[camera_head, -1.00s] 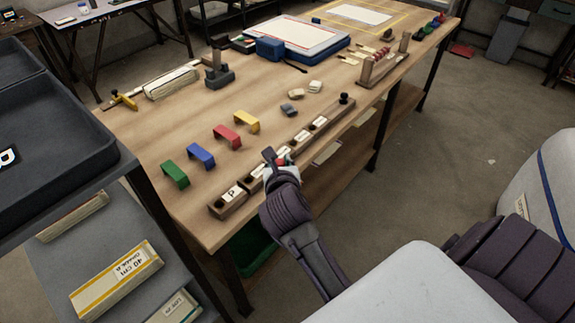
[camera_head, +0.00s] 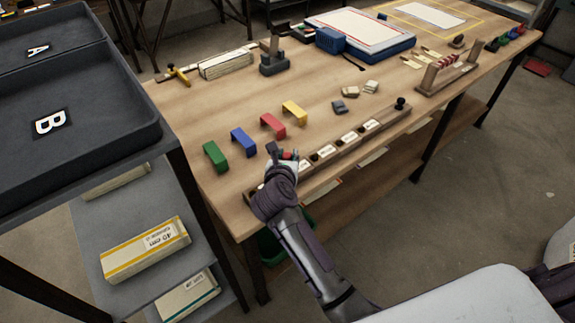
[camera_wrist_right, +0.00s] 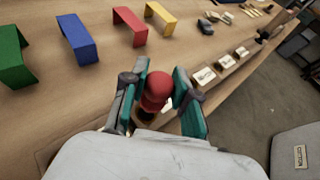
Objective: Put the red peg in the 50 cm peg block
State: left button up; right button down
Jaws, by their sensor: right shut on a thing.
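My right gripper (camera_head: 283,154) is shut on the red peg (camera_wrist_right: 156,87). In the right wrist view the peg's round red head shows between the teal finger pads. A long wooden block strip (camera_head: 402,116) with holes and white labels lies along the table's front edge. It also shows in the right wrist view (camera_wrist_right: 215,68). My gripper is over the strip's left part and hides some of it. The labels are too small to read, so I cannot tell which part is the 50 cm block. The peg's lower end is hidden. My left gripper is not in view.
Green (camera_head: 215,155), blue (camera_head: 243,141), red (camera_head: 272,124) and yellow (camera_head: 294,111) arches stand behind the strip. A black knob (camera_head: 400,103) stands at its right end. A dark tray marked B (camera_head: 130,128) is at the left.

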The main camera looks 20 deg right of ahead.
notch_tip(320, 180, down, 4)
jog(key=shift+r, duration=0.25)
jog(key=shift+f, duration=0.4)
jog(key=c, duration=0.9)
grip_release()
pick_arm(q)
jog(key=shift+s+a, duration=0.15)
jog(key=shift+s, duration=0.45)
